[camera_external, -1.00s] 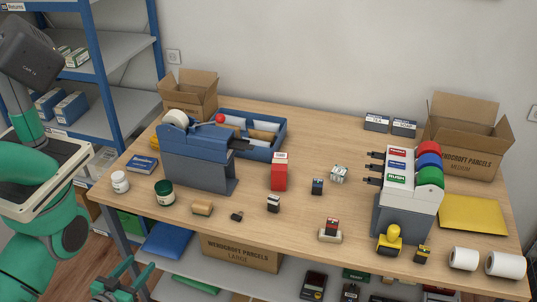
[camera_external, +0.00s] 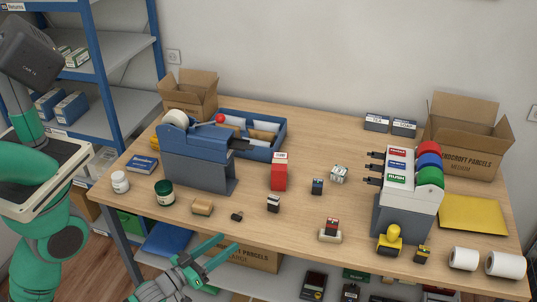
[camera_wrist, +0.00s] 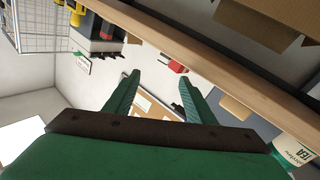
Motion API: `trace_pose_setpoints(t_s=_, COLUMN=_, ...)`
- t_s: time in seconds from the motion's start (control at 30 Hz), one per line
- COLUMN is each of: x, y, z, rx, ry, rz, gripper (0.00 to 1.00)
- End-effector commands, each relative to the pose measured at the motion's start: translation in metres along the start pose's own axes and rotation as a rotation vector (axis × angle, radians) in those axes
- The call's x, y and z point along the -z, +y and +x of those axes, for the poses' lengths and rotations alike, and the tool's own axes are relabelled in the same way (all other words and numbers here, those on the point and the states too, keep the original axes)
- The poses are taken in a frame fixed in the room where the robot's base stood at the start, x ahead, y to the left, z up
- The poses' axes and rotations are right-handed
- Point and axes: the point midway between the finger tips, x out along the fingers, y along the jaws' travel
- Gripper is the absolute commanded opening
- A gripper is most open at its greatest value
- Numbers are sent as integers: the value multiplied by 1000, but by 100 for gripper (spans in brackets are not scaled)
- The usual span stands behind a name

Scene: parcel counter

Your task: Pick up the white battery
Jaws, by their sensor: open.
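A small block with a white top and dark lower part (camera_external: 273,203) stands upright on the table, right of the blue tape dispenser; it looks like the white battery. A similar blue-and-black one (camera_external: 317,186) stands behind it to the right. My gripper (camera_external: 230,243) is at the table's front edge, in front and left of the white one, apart from it. Its fingers are spread and empty. In the wrist view my gripper (camera_wrist: 160,78) is also open, with nothing between the fingers. I cannot make out the white battery there.
The wooden table (camera_external: 290,225) has a blue tape dispenser (camera_external: 200,160), a tan block (camera_external: 202,207), a small dark item (camera_external: 237,216), a red box (camera_external: 279,173) and a red-topped piece on a stand (camera_external: 330,229). A shelf holding a carton (camera_external: 258,257) is below.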

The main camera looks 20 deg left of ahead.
Motion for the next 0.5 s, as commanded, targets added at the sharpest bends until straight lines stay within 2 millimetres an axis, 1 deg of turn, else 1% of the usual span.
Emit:
trace_pose_setpoints(t_s=0.03, x=3, y=14, z=16, rx=-31, ry=10, rz=-6, gripper=50)
trace_pose_setpoints(t_s=0.1, x=3, y=24, z=33, rx=-42, ry=5, rz=-5, gripper=50)
trace_pose_setpoints(t_s=0.17, x=3, y=27, z=48, rx=-31, ry=-7, rz=6, gripper=50)
trace_pose_setpoints(t_s=0.3, x=2, y=21, z=82, rx=38, ry=-57, rz=60, gripper=50)
trace_pose_setpoints(t_s=0.5, x=6, y=12, z=123, rx=162, ry=-142, rz=134, gripper=50)
